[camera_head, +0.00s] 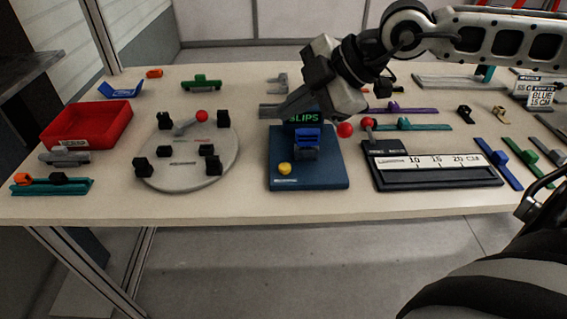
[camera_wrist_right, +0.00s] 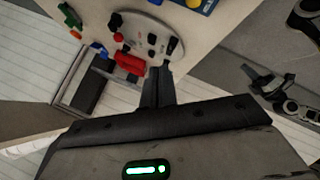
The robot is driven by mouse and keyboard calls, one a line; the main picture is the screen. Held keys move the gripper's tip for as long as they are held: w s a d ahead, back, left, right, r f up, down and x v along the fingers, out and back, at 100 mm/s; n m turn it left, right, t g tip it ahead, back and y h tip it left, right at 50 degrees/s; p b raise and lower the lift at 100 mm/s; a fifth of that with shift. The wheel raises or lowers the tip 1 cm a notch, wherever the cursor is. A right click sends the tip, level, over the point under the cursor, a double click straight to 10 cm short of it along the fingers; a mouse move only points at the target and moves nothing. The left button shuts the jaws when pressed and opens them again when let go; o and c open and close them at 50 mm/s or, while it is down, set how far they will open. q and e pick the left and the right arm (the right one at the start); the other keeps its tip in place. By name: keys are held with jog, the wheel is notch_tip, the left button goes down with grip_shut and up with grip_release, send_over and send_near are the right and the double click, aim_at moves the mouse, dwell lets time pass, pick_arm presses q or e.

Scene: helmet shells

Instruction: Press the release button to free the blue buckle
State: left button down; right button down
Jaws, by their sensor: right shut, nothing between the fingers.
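The blue base (camera_head: 333,172) stands mid-table in the head view, with a dark sign reading "CLIPS" at its back. The blue buckle (camera_head: 307,143) is upright on the base. A round yellow button (camera_head: 284,168) is at the base's front left; part of the base (camera_wrist_right: 207,4) and the button (camera_wrist_right: 193,3) show at the top of the right wrist view. My right gripper (camera_head: 276,111) is shut and empty, above and behind the base, pointing left and down, apart from buckle and button. Its dark fingers also show in the right wrist view (camera_wrist_right: 163,72).
A round grey plate (camera_head: 185,181) with black blocks and a red-knobbed lever stands left of the base. A red tray (camera_head: 88,125) is further left. A black ruler board (camera_head: 430,179) stands close on the right. Several coloured rails lie behind it. The table's front strip is clear.

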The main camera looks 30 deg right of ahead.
aim_at(285, 168)
jog(key=shift+f, duration=0.1)
